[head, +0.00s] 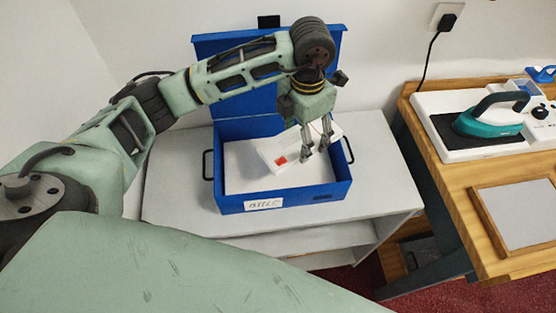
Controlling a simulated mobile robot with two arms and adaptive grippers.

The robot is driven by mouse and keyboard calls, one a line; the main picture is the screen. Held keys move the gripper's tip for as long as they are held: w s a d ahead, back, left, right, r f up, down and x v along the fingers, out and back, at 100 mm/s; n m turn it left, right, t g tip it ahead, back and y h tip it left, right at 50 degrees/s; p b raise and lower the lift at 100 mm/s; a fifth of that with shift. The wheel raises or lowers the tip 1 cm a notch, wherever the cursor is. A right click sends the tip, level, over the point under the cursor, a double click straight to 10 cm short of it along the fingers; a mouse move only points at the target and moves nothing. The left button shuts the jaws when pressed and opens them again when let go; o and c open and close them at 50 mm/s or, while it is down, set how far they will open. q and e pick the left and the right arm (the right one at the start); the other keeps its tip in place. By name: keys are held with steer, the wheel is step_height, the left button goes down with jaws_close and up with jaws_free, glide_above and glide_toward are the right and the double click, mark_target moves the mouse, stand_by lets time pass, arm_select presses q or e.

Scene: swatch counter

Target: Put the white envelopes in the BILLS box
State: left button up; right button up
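The blue BILLS box (229,204) stands on a white counter with its lid (225,45) raised at the back and a white label on its front. A white envelope with a red mark (266,152) is inside the box outline, tilted. White also covers the box floor; I cannot tell whether that is more envelopes. My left gripper (315,152) points down over the box, with its fingers apart and overlapping the envelope's right part. The envelope's contact with the fingers is unclear. My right gripper is out of view.
The white counter (175,190) has free room left of the box. To the right, a wooden table (480,180) holds a teal iron (488,122) on a white base and a wood-framed grey panel (515,212). A gap separates the counter and table.

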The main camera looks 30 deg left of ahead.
arm_select(q)
steer(key=n, duration=0.1)
steer(key=w+n, duration=0.1)
steer(key=n, duration=0.1)
steer(key=n+p, duration=0.1)
steer(key=n, duration=0.1)
steer(key=shift+w+d, duration=0.15)
steer(key=shift+d, duration=0.15)
steer(key=n, duration=0.2)
steer(key=shift+w+f+n, duration=0.1)
steer(key=shift+w+n, duration=0.15)
steer(key=shift+n, duration=0.15)
steer(key=n, duration=0.1)
steer(key=n+p, duration=0.1)
steer(key=n, duration=0.2)
steer(key=shift+w+d+f+n, duration=0.2)
steer(key=shift+w+f+n, duration=0.15)
steer(key=shift+w+n, duration=0.05)
step_height(320, 180, down, 5)
steer(key=shift+f+p, duration=0.1)
steer(key=shift+p, duration=0.9)
step_height(320, 180, down, 4)
steer(key=shift+p, duration=0.45)
steer(key=shift+w+f, duration=0.1)
steer(key=shift+f, duration=0.25)
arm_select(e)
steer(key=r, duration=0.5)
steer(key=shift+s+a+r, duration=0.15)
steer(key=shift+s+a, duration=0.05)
